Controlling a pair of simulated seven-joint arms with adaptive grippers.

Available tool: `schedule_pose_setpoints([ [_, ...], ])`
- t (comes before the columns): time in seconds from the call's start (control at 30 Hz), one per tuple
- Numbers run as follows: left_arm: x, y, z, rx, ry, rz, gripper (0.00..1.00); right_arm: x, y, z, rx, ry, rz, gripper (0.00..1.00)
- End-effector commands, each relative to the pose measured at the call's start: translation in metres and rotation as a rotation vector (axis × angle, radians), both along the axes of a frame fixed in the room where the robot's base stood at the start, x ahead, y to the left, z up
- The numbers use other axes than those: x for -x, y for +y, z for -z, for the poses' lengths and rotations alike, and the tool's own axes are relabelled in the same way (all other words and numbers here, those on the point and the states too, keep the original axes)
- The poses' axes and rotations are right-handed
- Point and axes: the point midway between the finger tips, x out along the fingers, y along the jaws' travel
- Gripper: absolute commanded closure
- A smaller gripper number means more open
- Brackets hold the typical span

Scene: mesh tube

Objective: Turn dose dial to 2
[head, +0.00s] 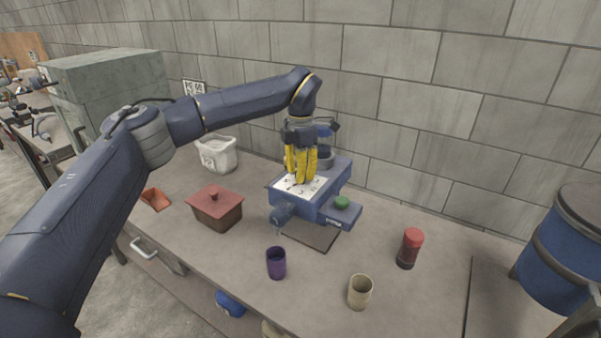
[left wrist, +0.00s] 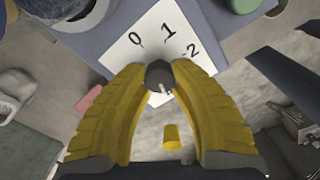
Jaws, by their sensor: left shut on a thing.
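The blue machine (head: 312,212) stands on the table with a white dial plate on its top. In the left wrist view the plate (left wrist: 139,57) carries the numbers 0, 1 and 2. The dark round dial knob (left wrist: 159,74) sits between my yellow fingertips. A short pale mark shows on the knob's lower side, away from the 0 and 1; its exact heading is hard to tell. My left gripper (head: 298,181) reaches down from above and is shut on the knob, and its fingers hide the knob in the head view. My right gripper is not in view.
A green button (head: 341,202) is on the machine's right side. A purple cup (head: 276,263), a beige cup (head: 360,292) and a red-topped jar (head: 410,249) stand in front. A lidded brown box (head: 216,208) and a white bin (head: 216,155) are left. A block wall is behind.

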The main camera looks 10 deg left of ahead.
Motion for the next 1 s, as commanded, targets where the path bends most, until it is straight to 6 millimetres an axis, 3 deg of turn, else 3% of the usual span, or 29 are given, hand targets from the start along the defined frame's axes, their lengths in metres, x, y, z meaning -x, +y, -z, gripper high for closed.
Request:
schedule_pose_setpoints([
  [0.37,0.0007,0.0003,0.0001,-0.002,0.001,-0.181,1.00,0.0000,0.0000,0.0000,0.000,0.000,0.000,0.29],
  [1.0,0.0019,-0.0017,0.0006,-0.002,0.002,-0.785,1.00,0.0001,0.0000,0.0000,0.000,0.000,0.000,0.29],
])
